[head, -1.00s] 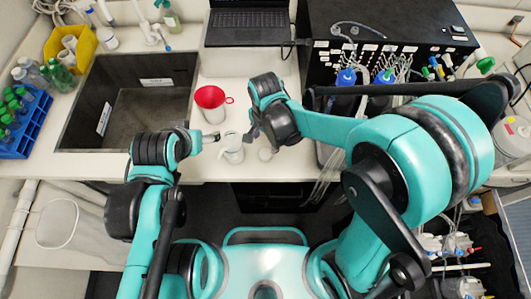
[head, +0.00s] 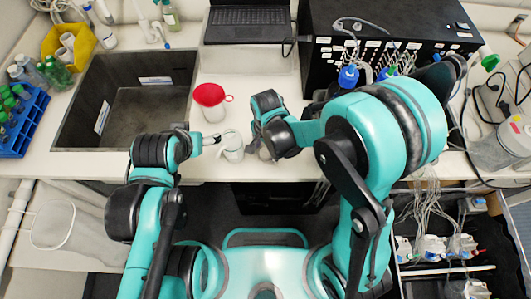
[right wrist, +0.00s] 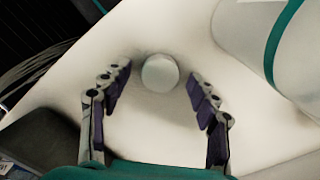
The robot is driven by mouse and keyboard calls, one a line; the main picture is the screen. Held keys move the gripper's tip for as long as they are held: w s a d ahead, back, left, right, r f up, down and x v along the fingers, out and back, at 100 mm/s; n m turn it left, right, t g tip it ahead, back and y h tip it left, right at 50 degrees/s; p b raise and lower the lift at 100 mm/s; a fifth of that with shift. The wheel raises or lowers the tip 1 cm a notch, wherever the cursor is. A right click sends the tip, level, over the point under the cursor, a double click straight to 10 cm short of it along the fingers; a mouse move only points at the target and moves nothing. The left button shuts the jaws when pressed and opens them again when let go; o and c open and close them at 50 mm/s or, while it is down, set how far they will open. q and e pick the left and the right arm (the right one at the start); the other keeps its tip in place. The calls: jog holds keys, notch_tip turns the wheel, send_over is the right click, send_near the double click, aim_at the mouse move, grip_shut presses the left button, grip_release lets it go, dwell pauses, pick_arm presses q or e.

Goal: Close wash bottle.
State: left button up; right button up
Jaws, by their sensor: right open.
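A small clear, whitish vessel (head: 233,152), which looks like the wash bottle, stands upright near the bench's front edge. The fingertips of my left gripper (head: 214,139) reach its left side; whether they grip it I cannot tell. My right gripper (head: 257,147) is low over the bench just right of the vessel. In the right wrist view its two fingers (right wrist: 158,95) are spread apart and empty. A round white cap (right wrist: 160,73) lies on the bench between and slightly beyond the fingertips, apparently untouched. In the head view the right gripper mostly hides the cap.
A red funnel-like cup (head: 209,95) stands behind the vessel. The dark sink (head: 145,105) is to the left, a laptop (head: 248,22) at the back, and a black box (head: 385,30) with tubes to the right. A large white rounded form (right wrist: 245,40) fills the upper right of the wrist view.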

aim_at(267, 153)
jog(key=c, duration=0.8)
jog(key=shift+c, duration=0.2)
jog(key=shift+r, duration=0.45)
jog(key=r, duration=0.1)
jog(key=r+p, duration=0.1)
jog(key=r, duration=0.2)
jog(key=shift+s+d+p, duration=0.1)
jog(key=shift+d+p, duration=0.15)
jog(key=shift+p, duration=0.1)
pick_arm(q)
notch_tip(267, 153, up, 4)
jog(key=shift+r+p, duration=0.1)
jog(key=shift+p, duration=1.05)
pick_arm(e)
jog(key=s+d+r, duration=0.5)
jog(key=d+r, duration=0.1)
jog(key=d, duration=0.4)
pick_arm(q)
jog(key=shift+o, duration=0.5)
